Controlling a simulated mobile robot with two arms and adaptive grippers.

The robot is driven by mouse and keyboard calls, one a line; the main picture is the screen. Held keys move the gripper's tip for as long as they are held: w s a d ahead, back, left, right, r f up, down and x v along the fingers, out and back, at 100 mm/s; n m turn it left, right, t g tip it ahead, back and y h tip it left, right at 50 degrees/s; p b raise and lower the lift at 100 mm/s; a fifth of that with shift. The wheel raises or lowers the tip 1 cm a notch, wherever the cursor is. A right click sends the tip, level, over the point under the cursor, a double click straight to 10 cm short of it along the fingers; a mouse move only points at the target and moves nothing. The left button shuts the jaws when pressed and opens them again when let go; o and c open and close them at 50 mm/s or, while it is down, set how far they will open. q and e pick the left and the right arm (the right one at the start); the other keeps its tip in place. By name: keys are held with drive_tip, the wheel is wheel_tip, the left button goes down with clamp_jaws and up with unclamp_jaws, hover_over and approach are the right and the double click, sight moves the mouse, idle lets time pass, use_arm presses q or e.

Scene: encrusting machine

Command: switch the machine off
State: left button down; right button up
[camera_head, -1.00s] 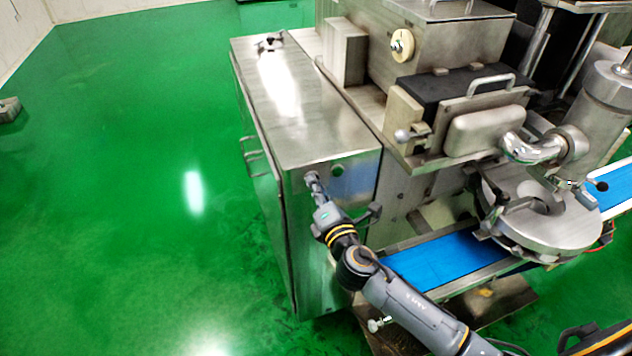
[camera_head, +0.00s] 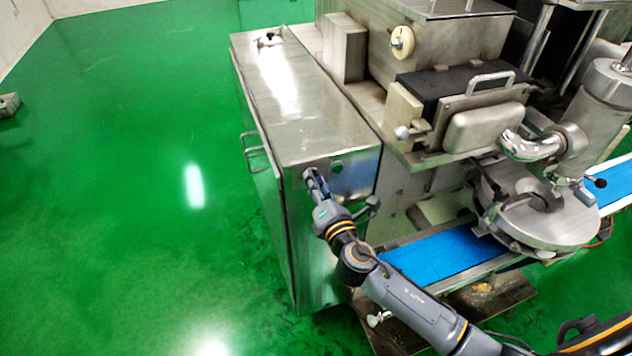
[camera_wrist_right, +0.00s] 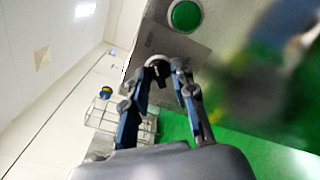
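The machine's steel cabinet (camera_head: 285,95) stands at centre left in the head view. A small metal switch knob (camera_wrist_right: 158,68) is on its end face, partly hidden by my fingers. My right gripper (camera_head: 312,178) is at this end face; its two fingers (camera_wrist_right: 165,72) show in the wrist view with a gap between them. The knob is at the fingertips, close to the left one in that view. I cannot tell whether the fingers grip it. A green button (camera_wrist_right: 185,15) is just beyond them; it also shows in the head view (camera_head: 337,166). My left gripper is not in view.
The cabinet's side has handles (camera_head: 254,152). A blue conveyor belt (camera_head: 440,258) and a round metal housing (camera_head: 540,218) are to the right of my arm. The green floor (camera_head: 120,200) left of the cabinet is clear. A wire basket (camera_wrist_right: 105,118) shows behind the fingers.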

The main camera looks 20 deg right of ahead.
drive_tip(key=s, duration=1.2)
drive_tip(key=shift+d, duration=0.2)
